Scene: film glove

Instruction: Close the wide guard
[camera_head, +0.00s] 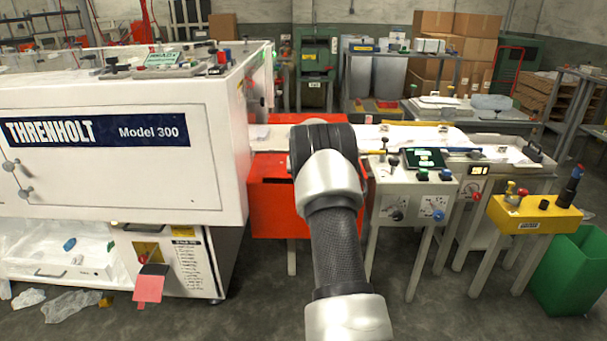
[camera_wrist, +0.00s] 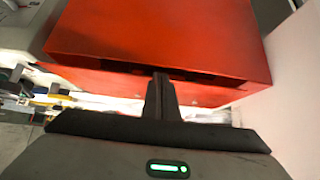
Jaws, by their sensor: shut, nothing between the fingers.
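A red guard (camera_head: 270,200) sits between the white machine and the grey control stand, partly hidden behind my arm in the head view. Another red part (camera_head: 310,118) shows behind my arm at the back. I cannot tell whether the two are joined. A broad red panel (camera_wrist: 160,35) fills the upper middle of the wrist view, with a dark gap along its near edge. My gripper (camera_wrist: 161,78) is shut and empty, its fingertips at that edge; I cannot tell whether they touch it. The gripper is hidden behind my arm in the head view.
The white Threnholt machine (camera_head: 110,175) stands close on the left. A control stand (camera_head: 405,190) with knobs and a dark screen is close on the right. A yellow control box (camera_head: 535,215) and a green bin (camera_head: 572,280) stand further right.

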